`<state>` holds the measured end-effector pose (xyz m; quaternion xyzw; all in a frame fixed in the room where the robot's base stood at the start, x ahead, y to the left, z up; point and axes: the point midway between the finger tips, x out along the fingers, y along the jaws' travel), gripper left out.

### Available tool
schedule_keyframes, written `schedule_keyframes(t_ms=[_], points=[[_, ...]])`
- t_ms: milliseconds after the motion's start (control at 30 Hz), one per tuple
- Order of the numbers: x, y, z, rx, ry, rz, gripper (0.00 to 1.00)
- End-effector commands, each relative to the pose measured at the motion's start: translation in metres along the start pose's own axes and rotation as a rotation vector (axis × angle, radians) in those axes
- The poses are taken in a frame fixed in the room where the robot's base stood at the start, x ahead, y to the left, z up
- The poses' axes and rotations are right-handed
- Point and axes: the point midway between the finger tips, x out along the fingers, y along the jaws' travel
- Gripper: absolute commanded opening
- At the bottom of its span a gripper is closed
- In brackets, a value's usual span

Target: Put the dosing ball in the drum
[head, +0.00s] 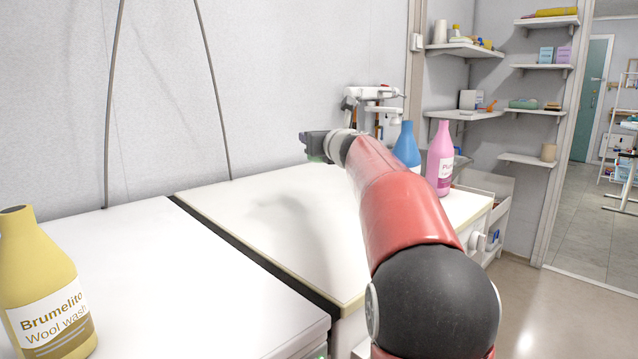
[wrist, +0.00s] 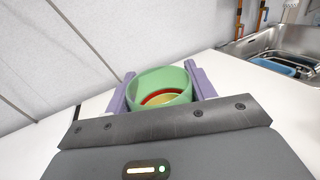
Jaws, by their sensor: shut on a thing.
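The dosing ball (wrist: 160,76) is a green, round, open cup in the wrist view, with red and yellow showing inside. It sits between the two purple fingers of my gripper (wrist: 163,88), which is shut on it. In the head view my gripper (head: 313,148) is stretched out above the far part of the right white top, close to the wall, with only a bit of green showing beneath it. The drum is not in sight in either view.
Two white tops, left (head: 170,265) and right (head: 290,215), meet at a dark gap. A yellow bottle (head: 42,290) stands at front left. Blue (head: 407,147) and pink (head: 440,160) bottles stand right of my arm. A metal sink (wrist: 285,55) shows in the wrist view.

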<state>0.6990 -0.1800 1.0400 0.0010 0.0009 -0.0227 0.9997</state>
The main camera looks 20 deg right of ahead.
Motion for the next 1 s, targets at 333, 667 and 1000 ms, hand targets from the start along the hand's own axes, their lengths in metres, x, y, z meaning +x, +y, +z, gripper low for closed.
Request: schedule_keyframes(t_ms=[333, 667, 1000], points=[[0.000, 0.000, -0.053, 0.001, 0.002, 0.001, 0.33], [0.000, 0.000, -0.089, 0.000, 0.001, 0.001, 0.33], [0.000, 0.000, -0.109, -0.002, -0.002, 0.000, 0.33]])
